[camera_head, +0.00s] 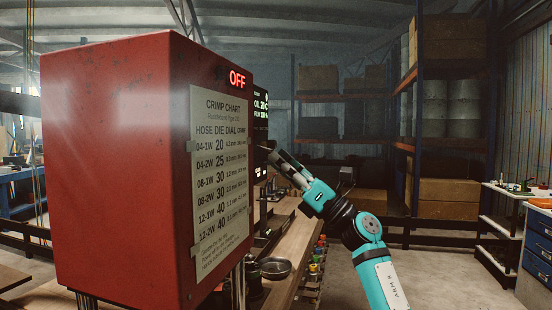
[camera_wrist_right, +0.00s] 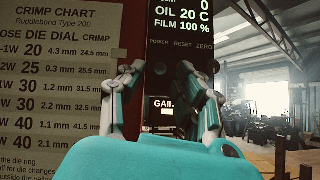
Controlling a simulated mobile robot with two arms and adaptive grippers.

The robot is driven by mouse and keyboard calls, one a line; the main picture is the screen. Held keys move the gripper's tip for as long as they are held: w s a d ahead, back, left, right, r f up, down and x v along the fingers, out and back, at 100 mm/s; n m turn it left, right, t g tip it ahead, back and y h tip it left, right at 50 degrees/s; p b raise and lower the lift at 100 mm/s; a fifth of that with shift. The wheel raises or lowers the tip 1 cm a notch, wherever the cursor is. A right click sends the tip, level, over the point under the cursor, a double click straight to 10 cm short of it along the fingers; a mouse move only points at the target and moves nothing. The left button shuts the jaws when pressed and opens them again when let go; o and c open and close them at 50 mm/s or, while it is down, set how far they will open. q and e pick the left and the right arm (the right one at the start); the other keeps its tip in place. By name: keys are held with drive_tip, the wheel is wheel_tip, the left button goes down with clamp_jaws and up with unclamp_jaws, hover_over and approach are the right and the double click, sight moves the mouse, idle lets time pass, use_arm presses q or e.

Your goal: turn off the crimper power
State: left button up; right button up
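The crimper is a large red box (camera_head: 115,170) at the left of the head view, with a lit red OFF sign (camera_head: 237,78) near its top right corner. Its dark control panel (camera_wrist_right: 182,40) shows in the wrist view, with the labels POWER, RESET and ZERO under a readout of oil 20 C and film 100 %. The controls under the labels are too dark to make out clearly. My teal right gripper (camera_head: 274,158) is by the panel at the box's right side. In the wrist view its two fingers (camera_wrist_right: 160,72) stand apart below the labels, with nothing between them. My left gripper is out of view.
A crimp chart (camera_head: 219,170) is fixed to the box face. A wooden bench (camera_head: 296,245) runs below, with a round metal dish (camera_head: 275,267) on it. Tall shelving (camera_head: 419,110) stands behind. A blue drawer cabinet (camera_head: 537,250) is at right, with open floor before it.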

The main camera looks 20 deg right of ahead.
drive_tip(key=v, duration=1)
drive_tip(key=shift+d+f, duration=0.15)
